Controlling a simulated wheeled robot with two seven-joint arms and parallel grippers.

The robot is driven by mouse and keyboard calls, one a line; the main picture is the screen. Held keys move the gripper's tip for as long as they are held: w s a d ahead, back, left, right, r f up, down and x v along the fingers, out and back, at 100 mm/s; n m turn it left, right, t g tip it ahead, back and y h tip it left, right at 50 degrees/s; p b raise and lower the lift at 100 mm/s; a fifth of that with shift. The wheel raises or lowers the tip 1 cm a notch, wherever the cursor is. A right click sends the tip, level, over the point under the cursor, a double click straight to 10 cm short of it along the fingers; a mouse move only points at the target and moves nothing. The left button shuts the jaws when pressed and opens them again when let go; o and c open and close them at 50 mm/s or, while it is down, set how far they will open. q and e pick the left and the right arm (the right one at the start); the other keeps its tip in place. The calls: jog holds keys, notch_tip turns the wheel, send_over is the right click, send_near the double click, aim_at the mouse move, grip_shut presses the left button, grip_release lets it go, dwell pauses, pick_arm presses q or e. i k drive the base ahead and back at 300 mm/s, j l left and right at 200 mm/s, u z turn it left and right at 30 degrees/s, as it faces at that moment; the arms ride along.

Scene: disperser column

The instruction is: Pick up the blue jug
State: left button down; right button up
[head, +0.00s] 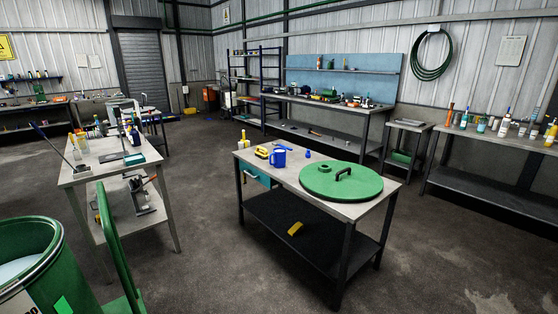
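A blue jug (279,157) stands upright on the grey top of the middle workbench (285,176), left of a large round green lid (340,181) with a dark handle. A yellow item (262,151) sits just left of the jug, and a small blue item (308,154) stands to its right. Neither of my grippers shows in the head view.
A green drum (32,250) and a green trolley frame (113,240) are at the near left. A narrow bench (108,152) with tools stands behind them. Benches with bottles line the back and right. The concrete floor (205,255) before the middle workbench is clear.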

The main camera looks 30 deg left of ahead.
aim_at(277, 159)
jog(key=u, duration=1.05)
jog(key=i+j+u, duration=0.1)
jog(key=i, duration=0.2)
